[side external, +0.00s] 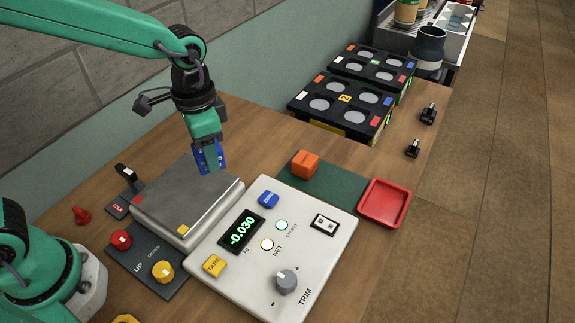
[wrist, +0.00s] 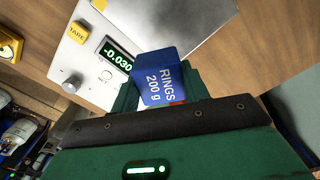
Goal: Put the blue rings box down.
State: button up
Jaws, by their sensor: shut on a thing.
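The blue rings box (side external: 208,157) is held between the jaws of my gripper (side external: 210,160), above the far right part of the metal scale plate (side external: 178,196). In the wrist view the box (wrist: 158,82) shows white "RINGS 200 g" lettering, and my gripper (wrist: 160,95) is shut on it. The scale plate (wrist: 190,25) lies beyond the box there. Whether the box touches the plate is hard to tell. The display (side external: 241,230) reads -0.030 kg.
An orange cube (side external: 305,165) sits on a green mat (side external: 338,187), with a red tray (side external: 383,203) beside it. A control panel (side external: 310,215) with a TRIM knob (side external: 286,281) adjoins the scale. Black racks (side external: 342,102) stand at the back. Much of the plate is bare.

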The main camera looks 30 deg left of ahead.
jog(key=s+d+f+m, duration=0.3)
jog(key=s+d+m, duration=0.35)
jog(key=s, duration=0.35)
jog(key=m, duration=0.5)
send_over(190, 309)
jog(key=shift+f, duration=1.7)
jog(key=shift+f, duration=2.2)
jog(key=shift+f, duration=0.1)
jog(key=shift+f, duration=1.7)
jog(key=shift+f, duration=0.15)
